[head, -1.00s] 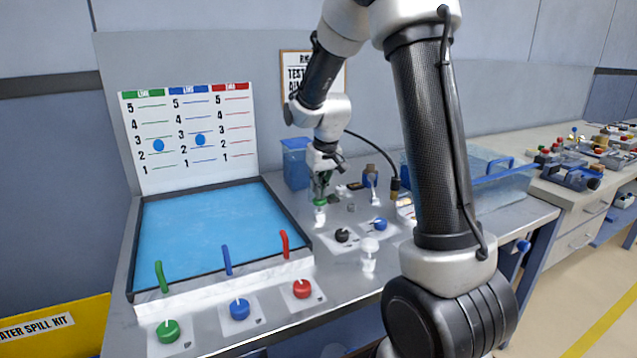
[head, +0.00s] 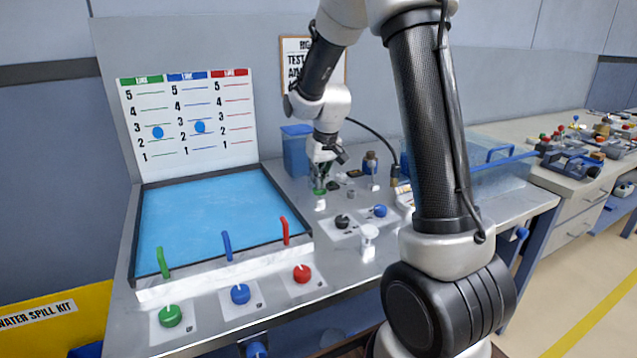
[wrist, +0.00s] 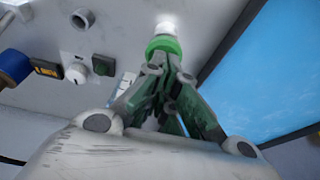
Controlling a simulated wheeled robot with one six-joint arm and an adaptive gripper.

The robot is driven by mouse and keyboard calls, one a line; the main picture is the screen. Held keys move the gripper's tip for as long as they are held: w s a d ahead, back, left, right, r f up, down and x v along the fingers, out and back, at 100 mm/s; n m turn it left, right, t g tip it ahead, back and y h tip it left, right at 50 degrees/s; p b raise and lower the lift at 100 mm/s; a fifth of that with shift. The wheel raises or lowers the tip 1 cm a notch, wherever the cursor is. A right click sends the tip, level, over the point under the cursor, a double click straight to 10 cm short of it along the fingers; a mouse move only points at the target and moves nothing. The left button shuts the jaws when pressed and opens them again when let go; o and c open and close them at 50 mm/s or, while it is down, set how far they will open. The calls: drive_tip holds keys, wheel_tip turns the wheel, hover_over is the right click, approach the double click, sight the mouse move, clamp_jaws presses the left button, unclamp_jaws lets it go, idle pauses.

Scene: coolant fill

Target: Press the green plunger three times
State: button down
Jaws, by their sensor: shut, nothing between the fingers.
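The green plunger (head: 320,192) has a green cap on a white body and stands upright on the bench behind the black knob. In the wrist view the green cap (wrist: 163,45) lies just past my fingertips, with a bright white part beyond it. My gripper (head: 322,178) points down directly over the plunger. Its green-tinted fingers (wrist: 167,72) are shut with nothing between them. The tips are at or very near the cap; I cannot tell if they touch it.
A blue container (head: 297,150) is behind. The blue water tray (head: 215,215) lies left, below a board (head: 190,120) with two blue discs.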

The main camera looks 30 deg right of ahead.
drive_tip(key=v, duration=1.2)
drive_tip(key=shift+w+r, duration=0.25)
drive_tip(key=shift+r, duration=0.05)
wheel_tip(320, 180, up, 3)
drive_tip(key=shift+f, duration=0.15)
drive_tip(key=x, duration=1.3)
drive_tip(key=shift+s+f, duration=0.15)
drive_tip(key=shift+s, duration=0.25)
drive_tip(key=shift+f, duration=0.4)
